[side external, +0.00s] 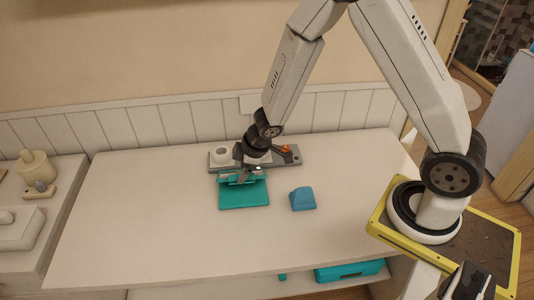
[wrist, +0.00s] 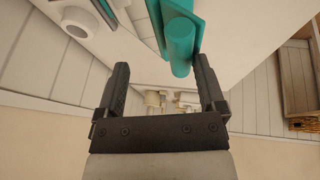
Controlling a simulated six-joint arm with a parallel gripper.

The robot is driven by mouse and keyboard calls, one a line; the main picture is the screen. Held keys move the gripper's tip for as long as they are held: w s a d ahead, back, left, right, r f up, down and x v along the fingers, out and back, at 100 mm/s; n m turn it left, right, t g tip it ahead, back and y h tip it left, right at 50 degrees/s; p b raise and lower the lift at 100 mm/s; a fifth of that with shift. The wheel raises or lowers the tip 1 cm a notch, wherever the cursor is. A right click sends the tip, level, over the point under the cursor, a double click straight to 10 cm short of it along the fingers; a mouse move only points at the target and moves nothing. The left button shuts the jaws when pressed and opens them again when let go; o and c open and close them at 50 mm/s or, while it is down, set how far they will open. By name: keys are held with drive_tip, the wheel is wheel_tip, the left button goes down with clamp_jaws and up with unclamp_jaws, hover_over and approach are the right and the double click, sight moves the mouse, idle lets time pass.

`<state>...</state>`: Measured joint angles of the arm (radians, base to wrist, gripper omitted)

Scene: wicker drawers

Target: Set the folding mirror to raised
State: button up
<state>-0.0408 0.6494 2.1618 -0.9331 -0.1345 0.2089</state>
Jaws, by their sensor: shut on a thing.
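The teal folding mirror (side external: 244,195) lies on the white table, left of the blue block. Its flat teal part faces the front, with a narrow raised part at its back edge by my gripper. In the wrist view, my gripper's (wrist: 161,66) black fingers stand wide apart. The mirror's teal bar and panel (wrist: 180,42) show by the right fingertip. The exact contact and the panel's angle are hard to tell.
A grey board (side external: 221,165) with a white round cup (side external: 221,154) and an orange-red knob (side external: 285,148) stands just behind the mirror. A blue block (side external: 303,198) stands to the right. The table's left and front areas (side external: 140,220) are clear.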

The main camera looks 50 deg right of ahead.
drive_tip(key=shift+v, duration=3.7)
drive_tip(key=shift+s, duration=0.1)
